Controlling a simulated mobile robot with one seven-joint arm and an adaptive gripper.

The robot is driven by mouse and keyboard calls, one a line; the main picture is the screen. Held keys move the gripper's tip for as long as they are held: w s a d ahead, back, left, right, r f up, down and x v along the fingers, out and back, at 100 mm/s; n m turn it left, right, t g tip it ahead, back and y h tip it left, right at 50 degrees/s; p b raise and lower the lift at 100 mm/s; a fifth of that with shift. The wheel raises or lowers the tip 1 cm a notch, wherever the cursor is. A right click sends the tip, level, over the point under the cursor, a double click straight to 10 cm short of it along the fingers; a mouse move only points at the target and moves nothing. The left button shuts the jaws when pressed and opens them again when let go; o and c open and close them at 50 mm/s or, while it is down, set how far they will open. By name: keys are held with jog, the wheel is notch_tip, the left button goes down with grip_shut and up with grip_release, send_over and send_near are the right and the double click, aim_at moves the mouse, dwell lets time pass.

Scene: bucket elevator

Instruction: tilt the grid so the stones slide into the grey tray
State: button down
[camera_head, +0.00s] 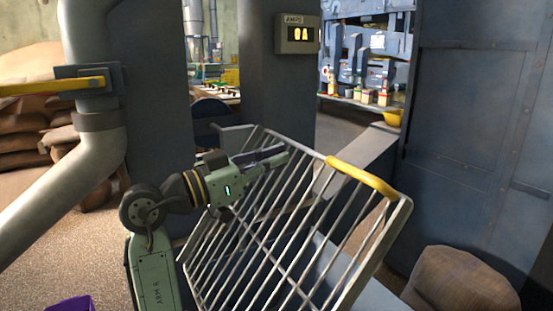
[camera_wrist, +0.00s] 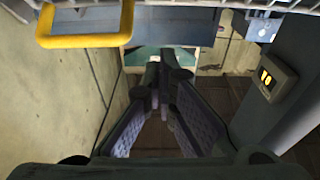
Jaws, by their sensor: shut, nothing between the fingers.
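The grid (camera_head: 290,235) is a frame of pale metal bars. It stands steeply tilted in the head view, with a yellow handle (camera_head: 362,177) on its upper right edge. The handle also shows in the wrist view (camera_wrist: 85,41), at the upper left, with bars along the top edge. My gripper (camera_head: 284,152) is shut and empty, at the grid's upper part and left of the handle. I cannot tell whether it touches the bars. No stones are visible. A grey-blue surface (camera_head: 372,294) shows below the grid; I cannot tell whether it is the grey tray.
An ammeter (camera_head: 298,34) reading 0A is on the column behind the grid. A large pipe (camera_head: 93,150) with a yellow lever (camera_head: 50,87) stands left. Sacks (camera_head: 30,110) are piled behind it. Another sack (camera_head: 460,280) is at lower right, by a blue metal cabinet (camera_head: 480,140).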

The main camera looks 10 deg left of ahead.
jog(key=r+p, duration=0.1)
jog(key=p, duration=0.1)
send_over(319, 182)
jog(key=v, duration=0.3)
jog(key=shift+w+d+f+p, duration=0.3)
jog(key=shift+w+d+f, duration=0.2)
jog(key=shift+d, duration=0.15)
jog(key=shift+w+d+f, duration=0.35)
jog(key=shift+d+f, duration=0.1)
jog(key=shift+w, duration=0.1)
